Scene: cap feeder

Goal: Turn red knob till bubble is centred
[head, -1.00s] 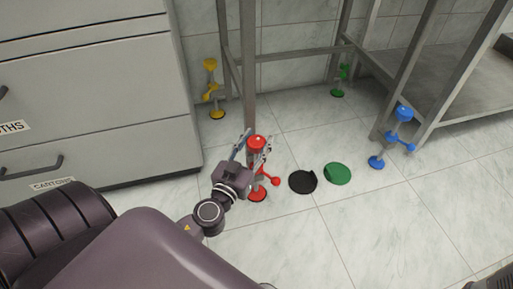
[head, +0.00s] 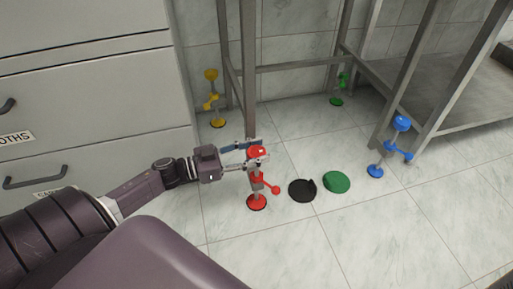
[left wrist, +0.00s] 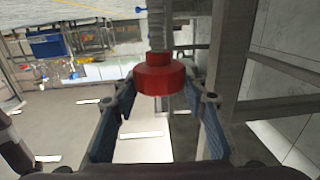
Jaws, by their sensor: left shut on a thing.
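The red knob (head: 258,151) tops a slim grey leg with a red side handle (head: 268,186) and a round red foot (head: 257,202) on the floor. My left gripper (head: 252,154) reaches in level from the left, with its fingers on either side of the knob. In the left wrist view, the red knob (left wrist: 160,78) sits between the two blue-padded fingers of the left gripper (left wrist: 162,98), which is shut on it. No bubble can be made out in either view. My right gripper is not in view.
A steel table post (head: 249,90) stands close behind the red leg. Yellow (head: 211,75), green (head: 343,80) and blue (head: 401,123) knobs top other legs. Black (head: 302,190) and green (head: 336,182) discs lie to the right. Grey drawers (head: 90,115) stand left; the front floor is clear.

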